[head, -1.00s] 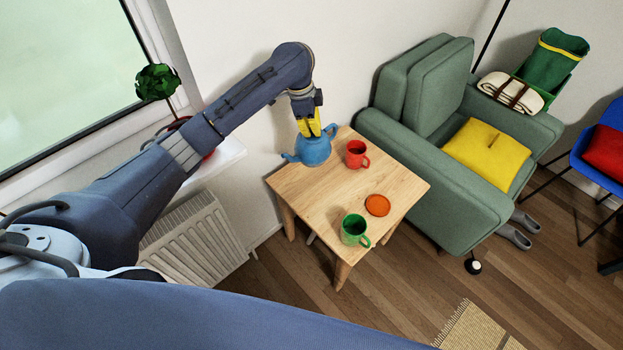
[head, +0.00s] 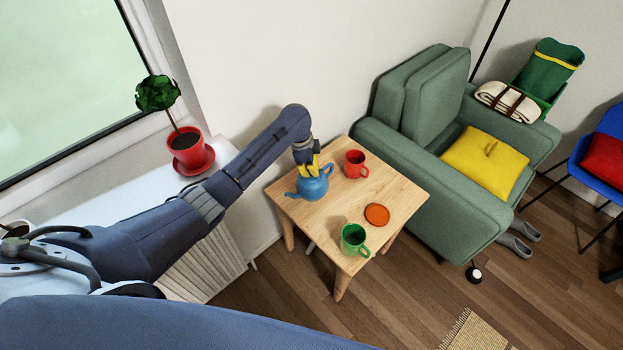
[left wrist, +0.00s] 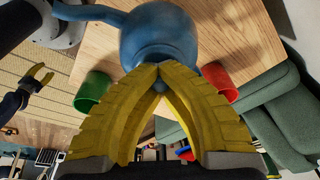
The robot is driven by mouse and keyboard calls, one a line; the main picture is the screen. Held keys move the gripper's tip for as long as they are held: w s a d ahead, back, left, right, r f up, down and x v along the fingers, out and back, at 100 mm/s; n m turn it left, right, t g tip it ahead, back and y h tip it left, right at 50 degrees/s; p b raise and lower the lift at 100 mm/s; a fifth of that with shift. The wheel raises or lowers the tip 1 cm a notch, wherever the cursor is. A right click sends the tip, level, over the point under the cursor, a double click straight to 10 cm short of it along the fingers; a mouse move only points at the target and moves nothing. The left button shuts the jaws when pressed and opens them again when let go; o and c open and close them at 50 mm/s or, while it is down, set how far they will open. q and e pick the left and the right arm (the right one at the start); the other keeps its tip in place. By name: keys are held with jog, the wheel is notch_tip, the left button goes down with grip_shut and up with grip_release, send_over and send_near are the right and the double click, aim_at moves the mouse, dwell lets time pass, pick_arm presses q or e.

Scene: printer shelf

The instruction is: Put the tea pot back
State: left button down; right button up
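The blue tea pot (head: 312,188) is over the left part of the small wooden table (head: 400,192), its spout toward the left in the head view. My left gripper (head: 311,168) points down at its top. In the left wrist view, the yellow fingertips (left wrist: 158,70) meet at the knob on top of the tea pot (left wrist: 160,32). I cannot tell for sure whether the tea pot's base touches the table. My right gripper (left wrist: 40,74) shows small at the left of the left wrist view, its yellow fingers apart and empty.
A red mug (head: 355,164) stands close right of the tea pot. A green mug (head: 354,239) and an orange disc (head: 377,215) are nearer the front. A green armchair (head: 430,175) borders the table. A potted plant (head: 186,142) stands on the window sill.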

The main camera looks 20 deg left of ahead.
pick_arm(q)
jog(key=shift+f, duration=2.1)
jog(key=c, duration=1.6)
grip_release()
jog(key=shift+f, duration=0.15)
jog(key=r, duration=0.4)
jog(key=a+r, duration=0.1)
jog(key=r, duration=0.3)
jog(key=s+a+r, duration=0.1)
jog(key=r, duration=0.3)
jog(key=shift+a, duration=0.1)
